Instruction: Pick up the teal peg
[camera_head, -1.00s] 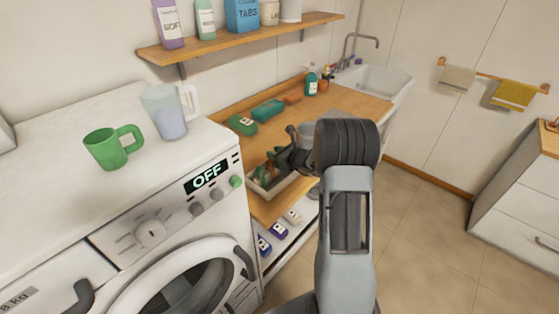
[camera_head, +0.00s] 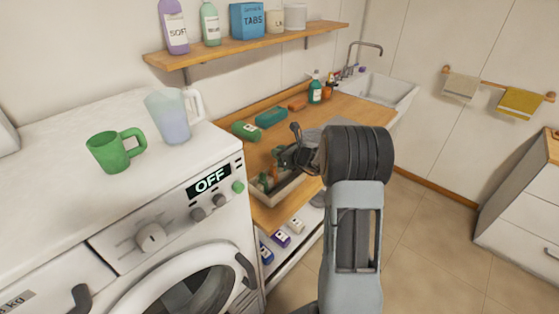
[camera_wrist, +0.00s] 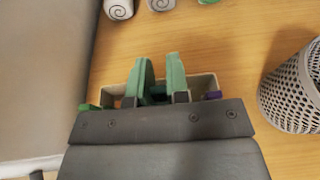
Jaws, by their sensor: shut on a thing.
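My gripper (camera_head: 281,160) is low over a pale, open box (camera_head: 287,192) on the wooden counter, partly hidden by my arm in the head view. In the wrist view, the two green fingertips (camera_wrist: 158,80) stand close together over the same box (camera_wrist: 205,82). They are shut on a small dark teal piece (camera_wrist: 158,91) between them, which looks like the teal peg. Most of it is hidden by the fingers and wrist plate. A green piece (camera_wrist: 90,106) and a purple piece (camera_wrist: 214,95) show at the box's sides.
A perforated grey basket (camera_wrist: 293,92) stands right of the box in the wrist view. The washing machine (camera_head: 150,190) with a green mug (camera_head: 108,152) and a jug (camera_head: 172,120) is at left. Bottles (camera_head: 315,92) and a sink (camera_head: 385,88) are farther back.

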